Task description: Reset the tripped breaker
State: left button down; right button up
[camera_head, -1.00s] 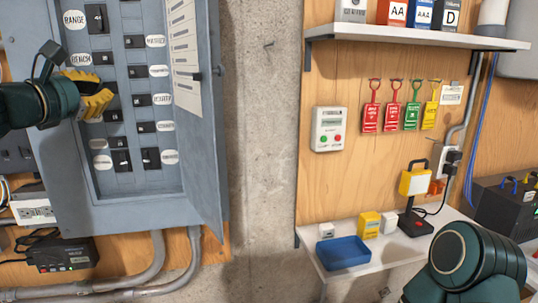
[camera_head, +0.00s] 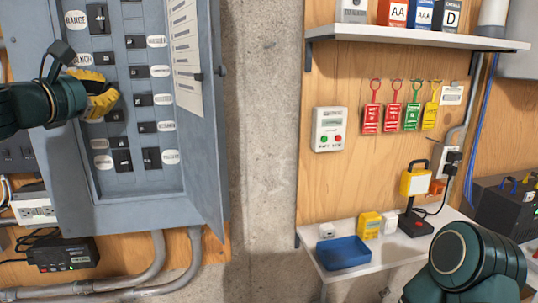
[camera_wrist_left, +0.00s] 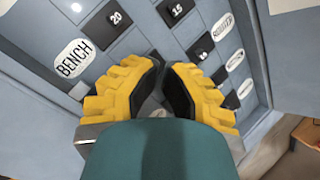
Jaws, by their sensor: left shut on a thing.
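The grey breaker panel (camera_head: 207,180) stands open at the left in the head view, with two columns of black breakers and white oval labels. My left gripper (camera_head: 108,94) has yellow fingers and is at the left column, below the BENCH label (camera_wrist_left: 72,57). In the left wrist view the fingers (camera_wrist_left: 160,75) are closed together over the column, shut on a breaker that they hide. A breaker marked 20 (camera_wrist_left: 115,18) is beside the BENCH label, clear of the fingers. I cannot read the held breaker's position. My right arm shows at lower right; its gripper is out of view.
The panel door (camera_head: 207,120) is swung open on the right, near the left gripper. A concrete pillar separates it from a wooden board with hanging tags (camera_head: 391,107). A shelf below holds a blue tray (camera_head: 343,253) and a yellow lamp (camera_head: 414,183).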

pick_arm(q)
jog(key=shift+w+d, duration=0.15)
jog(key=shift+d, duration=0.2)
jog(key=shift+a, duration=0.35)
jog(key=s+d+b, duration=0.1)
jog(key=s, duration=0.6)
jog(key=shift+d, duration=0.35)
dwell(0.3)
